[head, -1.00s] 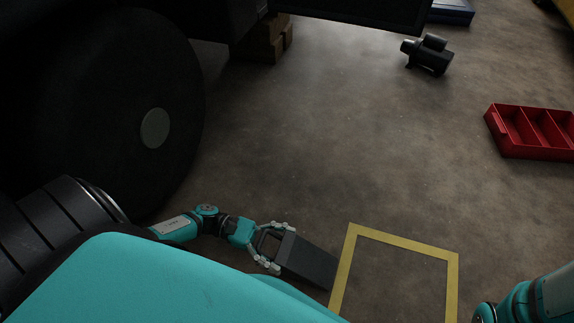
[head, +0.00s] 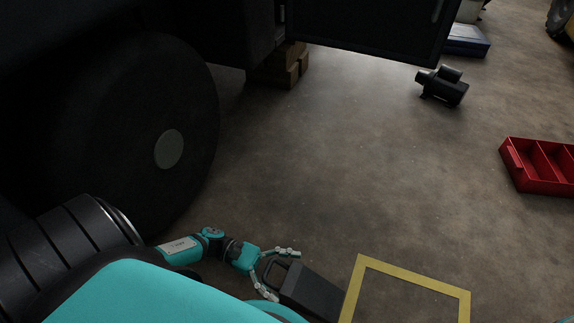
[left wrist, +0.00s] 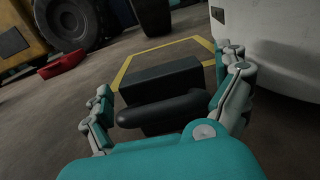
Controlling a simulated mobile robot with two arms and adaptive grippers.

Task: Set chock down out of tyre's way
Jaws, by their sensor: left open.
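The chock (head: 312,291) is a dark grey block with a handle, low in the head view beside the left edge of the yellow floor outline (head: 415,279). It also shows in the left wrist view (left wrist: 160,78), with its rounded handle (left wrist: 163,109) toward me. My left gripper (head: 281,273) is open, its fingers spread on either side of the handle with visible gaps. The big dark tyre (head: 120,130) stands at the left of the head view, apart from the chock, with bare floor between. My right gripper is not in view.
A red compartment tray (head: 540,168) lies at the right. A black motor-like part (head: 442,86) and a blue case (head: 466,41) are farther back. Wooden blocks (head: 279,66) sit under the dark truck body. The middle floor is clear.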

